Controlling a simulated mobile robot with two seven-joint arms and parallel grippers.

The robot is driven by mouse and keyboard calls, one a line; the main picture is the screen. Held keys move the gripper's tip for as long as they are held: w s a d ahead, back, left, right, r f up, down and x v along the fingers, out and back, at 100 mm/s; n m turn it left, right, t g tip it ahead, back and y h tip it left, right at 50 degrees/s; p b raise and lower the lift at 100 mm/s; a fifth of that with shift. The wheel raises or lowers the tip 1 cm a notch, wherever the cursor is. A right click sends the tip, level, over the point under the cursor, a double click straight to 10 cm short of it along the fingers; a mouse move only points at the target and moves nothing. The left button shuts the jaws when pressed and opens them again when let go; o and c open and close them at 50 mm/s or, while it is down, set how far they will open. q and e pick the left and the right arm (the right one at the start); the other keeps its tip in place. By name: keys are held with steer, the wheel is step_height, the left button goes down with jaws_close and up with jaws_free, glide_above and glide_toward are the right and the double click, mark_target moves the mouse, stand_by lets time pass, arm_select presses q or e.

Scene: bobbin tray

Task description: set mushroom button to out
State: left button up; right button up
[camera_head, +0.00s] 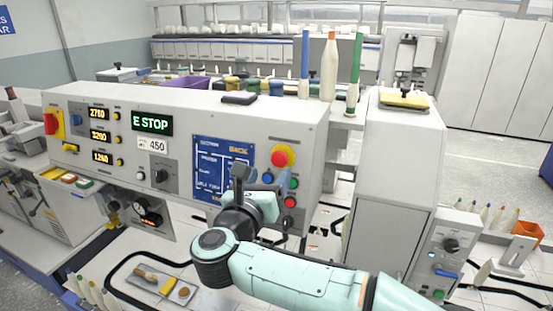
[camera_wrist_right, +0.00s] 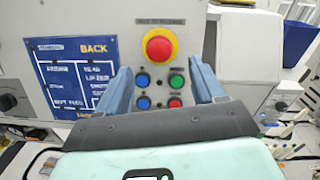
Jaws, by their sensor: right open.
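The mushroom button (camera_head: 281,157) is a red cap on a round yellow plate, on the front panel of the grey machine. In the right wrist view the same mushroom button (camera_wrist_right: 159,48) sits above and between my fingers. A green display (camera_head: 152,124) on the panel reads "E STOP". My right gripper (camera_head: 243,172) is in front of the panel, left of and below the button. In the right wrist view its two blue-grey fingers (camera_wrist_right: 161,82) stand apart with nothing between them. I cannot tell whether they touch the panel. My left gripper is not in view.
Below the mushroom button are small blue, green and red push buttons (camera_wrist_right: 176,81). A blue label panel (camera_head: 222,165) is to the left. A red and yellow rotary switch (camera_head: 52,123) is at the panel's far left. A tall grey cabinet (camera_head: 395,180) stands to the right.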

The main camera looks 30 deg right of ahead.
mark_target(278, 161)
steer(key=p+x, duration=0.1)
steer(key=x, duration=0.5)
steer(key=shift+w+d+p, duration=0.2)
steer(key=shift+w+p, duration=0.05)
steer(key=shift+p, duration=0.05)
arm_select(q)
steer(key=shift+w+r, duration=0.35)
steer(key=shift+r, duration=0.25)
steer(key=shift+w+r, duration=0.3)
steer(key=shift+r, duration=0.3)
